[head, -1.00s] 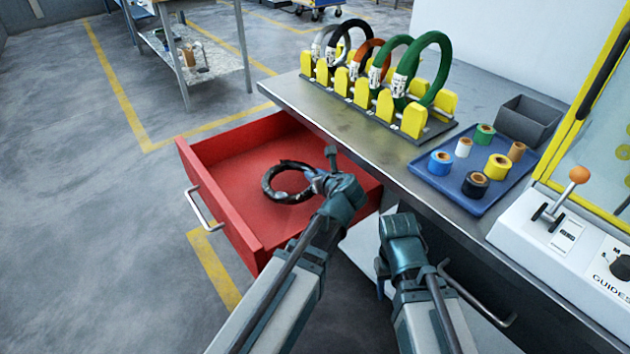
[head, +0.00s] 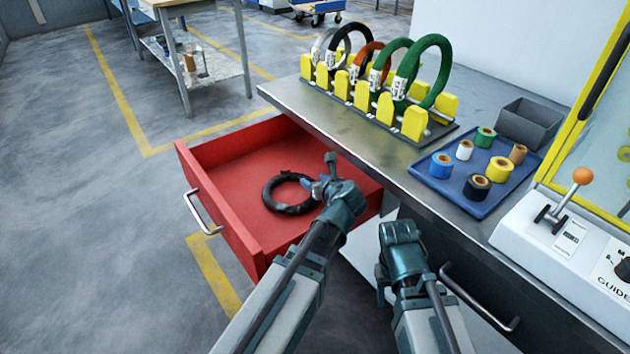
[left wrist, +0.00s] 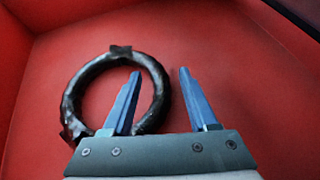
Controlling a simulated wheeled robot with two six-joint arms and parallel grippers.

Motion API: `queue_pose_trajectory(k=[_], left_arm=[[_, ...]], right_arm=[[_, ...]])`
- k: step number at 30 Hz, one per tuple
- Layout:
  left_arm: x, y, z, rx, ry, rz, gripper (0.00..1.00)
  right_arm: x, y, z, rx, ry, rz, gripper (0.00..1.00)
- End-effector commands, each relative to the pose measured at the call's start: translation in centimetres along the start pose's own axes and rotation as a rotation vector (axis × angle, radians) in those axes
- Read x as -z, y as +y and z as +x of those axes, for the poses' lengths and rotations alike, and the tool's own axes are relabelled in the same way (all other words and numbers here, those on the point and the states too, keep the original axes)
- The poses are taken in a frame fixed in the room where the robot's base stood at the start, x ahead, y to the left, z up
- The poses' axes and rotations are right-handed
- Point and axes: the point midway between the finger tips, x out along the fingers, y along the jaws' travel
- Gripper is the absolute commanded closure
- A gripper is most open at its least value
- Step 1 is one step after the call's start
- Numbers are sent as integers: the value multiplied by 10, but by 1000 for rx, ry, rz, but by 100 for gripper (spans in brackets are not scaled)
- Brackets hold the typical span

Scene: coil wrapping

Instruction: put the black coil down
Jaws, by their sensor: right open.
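The black coil (head: 287,209) lies flat on the floor of the open red drawer (head: 231,234). In the left wrist view the coil (left wrist: 69,95) is a dark ring with small bumps on its rim. My left gripper (head: 318,187) is at the coil's right side. Its two blue fingers (left wrist: 159,71) are open and apart, with the coil's right side showing between them; one finger is over the ring's inside, the other outside. My right gripper (head: 383,288) is open and empty in front of the bench, right of the drawer; its fingertips are hard to see.
A rack with yellow blocks (head: 414,122) holds several coils on the bench (head: 340,125). A blue tray (head: 452,190) of tape rolls and a grey bin (head: 530,122) stand to its right. A lever console (head: 565,225) is at far right. The drawer's left part is bare.

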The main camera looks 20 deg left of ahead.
Motion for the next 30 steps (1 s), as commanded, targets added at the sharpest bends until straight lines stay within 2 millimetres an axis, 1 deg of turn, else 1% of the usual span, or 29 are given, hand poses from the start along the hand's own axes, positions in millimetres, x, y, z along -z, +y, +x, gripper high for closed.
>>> queue_pose_trajectory(k=[7, 10, 12, 13, 15, 18, 21, 25, 30], left_arm=[[-1, 0, -1, 0, 0, 0, 41], [-7, 0, -4, 0, 0, 0, 41], [-15, 0, -8, 0, 0, 0, 41], [-16, 0, -12, 1, 0, 1, 41], [-14, 1, -28, 4, 0, 2, 41], [-14, 1, -46, 4, 0, 2, 41], [-13, 1, -61, 2, 0, 2, 41], [-12, 0, -74, 2, 0, 0, 41], [-11, 0, -81, 0, 0, 0, 41]], right_arm=[[0, 0, -1, 0, 0, 0, 50], [-1, 1, -8, -1, 0, 1, 50], [-1, 2, -17, -1, -1, 3, 50], [-1, 2, -20, -2, -1, 3, 50], [-2, 3, -26, 0, -1, 3, 50], [-2, 3, -34, 1, -1, 4, 50], [-3, 4, -41, 3, -1, 4, 50], [-3, 4, -46, 4, -1, 5, 50], [-3, 4, -48, 5, -1, 5, 50]])
